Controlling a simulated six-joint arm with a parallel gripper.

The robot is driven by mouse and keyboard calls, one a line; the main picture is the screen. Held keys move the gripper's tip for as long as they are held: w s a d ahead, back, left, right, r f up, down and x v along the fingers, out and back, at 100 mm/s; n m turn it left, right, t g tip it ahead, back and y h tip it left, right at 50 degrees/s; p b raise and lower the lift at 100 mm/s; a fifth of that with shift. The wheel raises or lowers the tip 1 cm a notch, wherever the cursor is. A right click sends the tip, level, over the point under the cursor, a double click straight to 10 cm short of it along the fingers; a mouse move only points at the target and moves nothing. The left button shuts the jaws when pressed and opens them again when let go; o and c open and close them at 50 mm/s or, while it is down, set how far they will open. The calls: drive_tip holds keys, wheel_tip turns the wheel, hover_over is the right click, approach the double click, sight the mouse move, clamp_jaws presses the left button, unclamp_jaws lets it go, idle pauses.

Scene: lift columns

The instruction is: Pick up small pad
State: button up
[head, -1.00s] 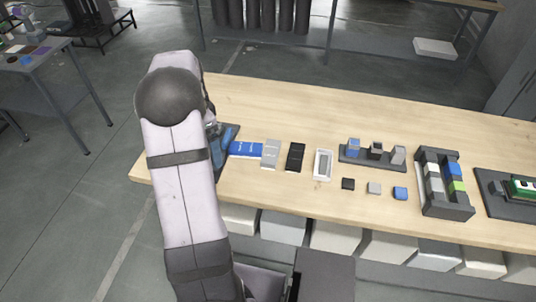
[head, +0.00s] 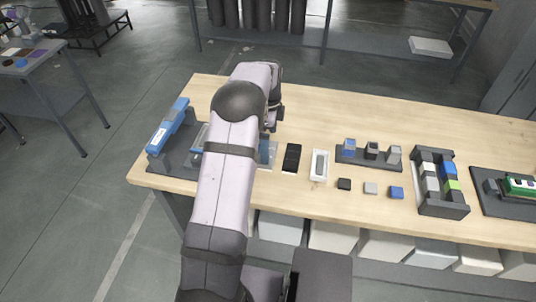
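Three small square pads lie in a row near the front edge of the table: a black one (head: 344,184), a grey one (head: 370,188) and a blue one (head: 396,192). I cannot tell which one the task means. Larger flat pieces lie to their left: a black one (head: 292,158) in full view, and a grey one (head: 269,154) partly behind my arm. My gripper (head: 271,117) is at the far end of my arm, left of the small pads and apart from them. Its fingers are hidden, so whether it is open or holds anything does not show.
A white tray (head: 313,176) lies left of the small pads. A dark rack (head: 365,163) with several blocks stands behind them. A dark bin (head: 423,205) of coloured blocks is to the right. A blue-topped holder (head: 168,130) stands at the table's left end. The back of the table is clear.

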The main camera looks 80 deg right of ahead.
drive_tip(key=shift+w+f+p, duration=0.2)
drive_tip(key=shift+f+p, duration=1.35)
drive_tip(key=shift+f, duration=1.1)
drive_tip(key=c, duration=0.8)
drive_tip(key=shift+c, duration=0.2)
drive_tip(key=shift+r, duration=0.1)
wheel_tip(320, 180, up, 10)
drive_tip(key=b, duration=0.3)
drive_tip(key=shift+b, duration=0.3)
